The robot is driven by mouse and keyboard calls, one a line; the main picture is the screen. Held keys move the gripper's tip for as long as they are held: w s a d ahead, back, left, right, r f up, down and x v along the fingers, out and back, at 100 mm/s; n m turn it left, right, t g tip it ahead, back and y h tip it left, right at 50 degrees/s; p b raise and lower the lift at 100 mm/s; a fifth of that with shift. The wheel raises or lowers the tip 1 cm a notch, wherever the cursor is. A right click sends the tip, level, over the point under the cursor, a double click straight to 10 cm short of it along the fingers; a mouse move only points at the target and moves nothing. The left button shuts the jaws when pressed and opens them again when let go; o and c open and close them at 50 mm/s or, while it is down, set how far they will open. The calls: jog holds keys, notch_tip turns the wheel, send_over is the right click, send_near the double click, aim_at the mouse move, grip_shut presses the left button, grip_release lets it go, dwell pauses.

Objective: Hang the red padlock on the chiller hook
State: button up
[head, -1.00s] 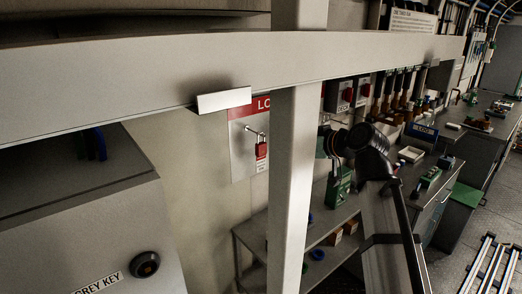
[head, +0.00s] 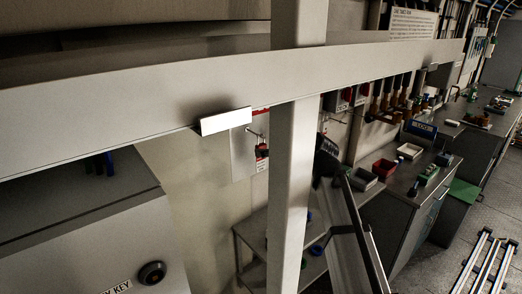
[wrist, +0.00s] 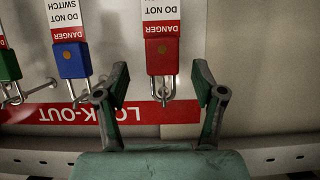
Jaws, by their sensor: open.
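The red padlock (wrist: 162,52) hangs on the lock-out board with a red-and-white danger tag. The wrist view shows it upside down, its metal shackle on a hook. My gripper (wrist: 162,76) is open, one finger on each side of the red padlock, with visible gaps and no clear contact. My gripper's fingers are not visible there; the post hides part of the area. I cannot identify the chiller hook in either view.
A blue padlock (wrist: 71,60) and a green padlock (wrist: 8,65) hang beside the red one in the wrist view. The pale beam (head: 100,115) and upright post (head: 292,190) stand in front of the board. A shelf (head: 255,228) lies below. Workbenches stand at right.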

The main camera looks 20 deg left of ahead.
aim_at(263, 146)
jog(key=p+x, duration=0.1)
jog(key=x, duration=0.2)
jog(key=shift+a+p, duration=0.3)
jog(key=shift+p, duration=0.1)
jog(key=shift+w+a+f, duration=0.25)
jog(key=shift+a, duration=0.1)
grip_shut()
jog(key=shift+r, duration=0.15)
jog(key=shift+r+b, duration=0.4)
jog(key=shift+b, duration=0.05)
jog(key=s+d+b, duration=0.4)
jog(key=s+d, duration=0.5)
jog(key=d, duration=0.6)
jog(key=shift+s+d+r+b, duration=0.2)
jog(key=shift+d+b, duration=0.05)
jog(key=shift+b, duration=0.1)
